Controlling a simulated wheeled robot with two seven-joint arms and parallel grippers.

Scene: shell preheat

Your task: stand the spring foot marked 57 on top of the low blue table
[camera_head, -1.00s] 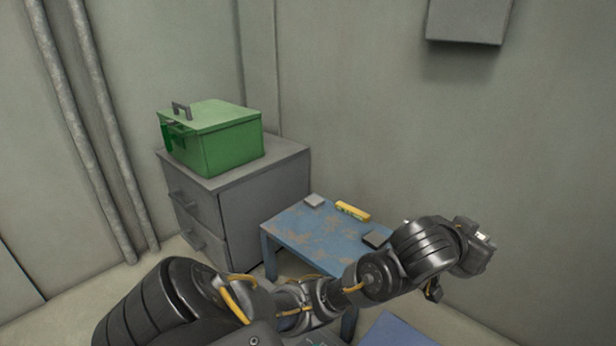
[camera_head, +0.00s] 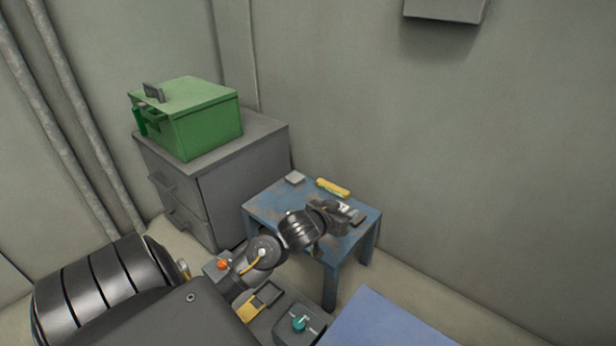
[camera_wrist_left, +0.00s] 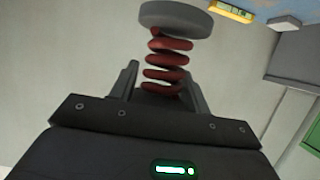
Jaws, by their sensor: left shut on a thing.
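The low blue table (camera_head: 270,208) with rust-brown patches stands against the back wall in the head view; its top edge also shows at the upper right of the left wrist view (camera_wrist_left: 297,8). My left gripper (camera_head: 343,212) is over the table's right part in the head view. In the left wrist view the gripper (camera_wrist_left: 163,88) is shut on a spring foot (camera_wrist_left: 170,45), a dark red coil with a round grey disc at its end. Its marking cannot be read. The wrist view shows the disc apart from the table. My right gripper is not in view.
A yellow level (camera_head: 333,187) and a light grey block (camera_head: 294,178) lie along the table's back edge. A grey cabinet (camera_head: 235,180) with a green box (camera_head: 208,125) stands to its left. Boxes with an orange button (camera_head: 222,264) and a teal knob (camera_head: 299,323) are in front.

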